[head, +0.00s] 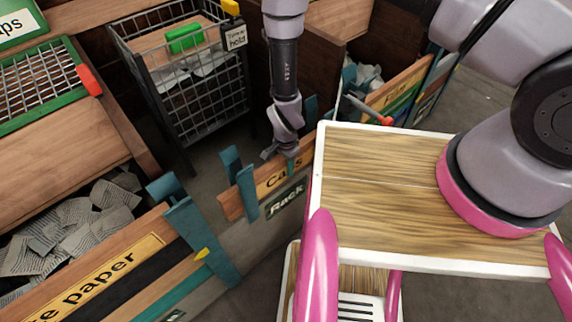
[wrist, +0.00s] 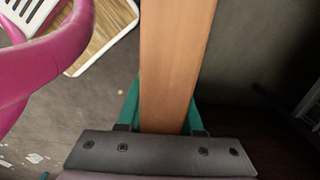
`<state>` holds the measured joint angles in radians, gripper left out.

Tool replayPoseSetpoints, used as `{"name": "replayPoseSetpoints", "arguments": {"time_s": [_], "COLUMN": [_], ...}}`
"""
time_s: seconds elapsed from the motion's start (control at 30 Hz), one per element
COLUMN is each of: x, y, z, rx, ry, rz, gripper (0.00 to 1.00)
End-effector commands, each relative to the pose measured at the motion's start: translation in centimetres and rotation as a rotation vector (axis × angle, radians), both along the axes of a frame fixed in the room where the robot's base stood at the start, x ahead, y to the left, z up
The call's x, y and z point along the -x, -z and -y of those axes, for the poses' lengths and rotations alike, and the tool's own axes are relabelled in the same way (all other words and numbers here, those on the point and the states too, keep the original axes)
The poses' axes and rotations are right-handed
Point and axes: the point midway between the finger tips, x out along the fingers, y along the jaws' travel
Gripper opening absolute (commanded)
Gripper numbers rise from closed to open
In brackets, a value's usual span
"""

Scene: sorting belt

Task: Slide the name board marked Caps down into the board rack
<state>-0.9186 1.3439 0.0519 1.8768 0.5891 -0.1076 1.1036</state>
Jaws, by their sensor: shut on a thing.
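The wooden name board marked Caps (head: 268,186) has a yellow label and is held on edge by my gripper (head: 290,158). In the wrist view the board (wrist: 176,60) runs away between the two teal fingers of my gripper (wrist: 162,118), which are shut on it. The board rack (head: 286,204), with a dark Rack label, is below the board in the head view. Teal uprights (head: 247,193) stand at the board's left part, one in front and one behind. The left end extends past them. How deep the board sits is unclear, and its right end is partly hidden.
A wire cart (head: 190,85) stands behind at left. A paper bin with a labelled board (head: 95,280) and teal posts is at front left. My wood-topped base is at right. A bin with another labelled board (head: 395,88) is behind the rack.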

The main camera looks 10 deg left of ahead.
Motion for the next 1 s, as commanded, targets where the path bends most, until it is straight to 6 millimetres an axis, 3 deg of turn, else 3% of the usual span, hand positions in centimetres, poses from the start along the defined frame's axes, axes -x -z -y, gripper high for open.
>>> {"name": "replayPoseSetpoints", "arguments": {"time_s": [0.57, 0.6, 0.7, 1.0], "x": [0.0, 0.0, 0.0, 0.0], "y": [1.3, 1.4, 1.4, 1.3], "z": [0.0, 0.0, 0.0, 0.0], "rx": [0.000, 0.000, -0.001, 0.001], "ry": [0.000, 0.000, 0.000, 0.000], "rz": [0.000, 0.000, 0.001, -0.001], "gripper": [0.00, 0.39, 0.70, 0.70]}}
